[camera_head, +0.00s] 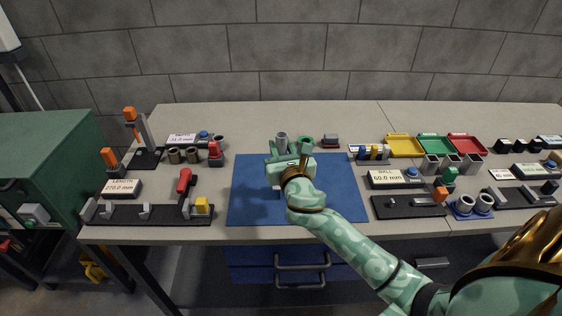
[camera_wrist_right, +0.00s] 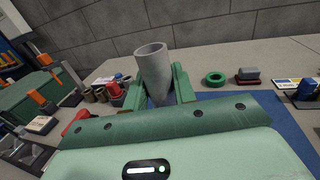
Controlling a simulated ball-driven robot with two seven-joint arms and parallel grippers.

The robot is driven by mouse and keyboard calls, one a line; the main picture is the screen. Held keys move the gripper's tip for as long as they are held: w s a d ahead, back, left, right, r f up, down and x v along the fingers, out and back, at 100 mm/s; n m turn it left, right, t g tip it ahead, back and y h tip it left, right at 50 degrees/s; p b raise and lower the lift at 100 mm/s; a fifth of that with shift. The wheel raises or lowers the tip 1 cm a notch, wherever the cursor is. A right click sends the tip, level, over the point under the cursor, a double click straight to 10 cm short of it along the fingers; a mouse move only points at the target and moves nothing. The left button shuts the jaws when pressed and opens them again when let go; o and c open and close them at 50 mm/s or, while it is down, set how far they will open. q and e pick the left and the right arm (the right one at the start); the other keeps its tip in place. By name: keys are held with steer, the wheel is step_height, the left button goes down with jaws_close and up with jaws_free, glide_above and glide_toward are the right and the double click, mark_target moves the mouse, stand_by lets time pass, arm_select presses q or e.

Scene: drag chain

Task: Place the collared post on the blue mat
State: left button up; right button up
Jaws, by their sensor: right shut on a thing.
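A grey hollow post (camera_head: 282,137) stands up between the fingers of my right gripper (camera_head: 281,148), over the back part of the blue mat (camera_head: 245,200). In the right wrist view the post (camera_wrist_right: 153,70) is clasped between the green fingers (camera_wrist_right: 158,92), with its open end up. Its lower part is hidden by the gripper, so I cannot tell whether it touches the mat or carries a collar there. My left gripper is not in view.
A small red-and-grey block (camera_head: 331,141) sits behind the mat. A black rack with a red handle (camera_head: 184,181) stands to the left. Gauges and yellow, green and red trays (camera_head: 404,146) fill the right side. The mat's left front is clear.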

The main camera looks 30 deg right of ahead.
steer(key=f, duration=0.1)
steer(key=f+b, duration=0.2)
steer(key=f, duration=0.1)
steer(key=shift+w+d, duration=0.2)
steer(key=shift+w, duration=0.05)
steer(key=shift+r, duration=0.15)
steer(key=o, duration=1)
steer(key=shift+o, duration=0.2)
steer(key=shift+s+a, duration=0.15)
steer(key=shift+s, duration=0.15)
steer(key=p+v, duration=0.1)
steer(key=v, duration=1)
steer(key=shift+s, duration=0.2)
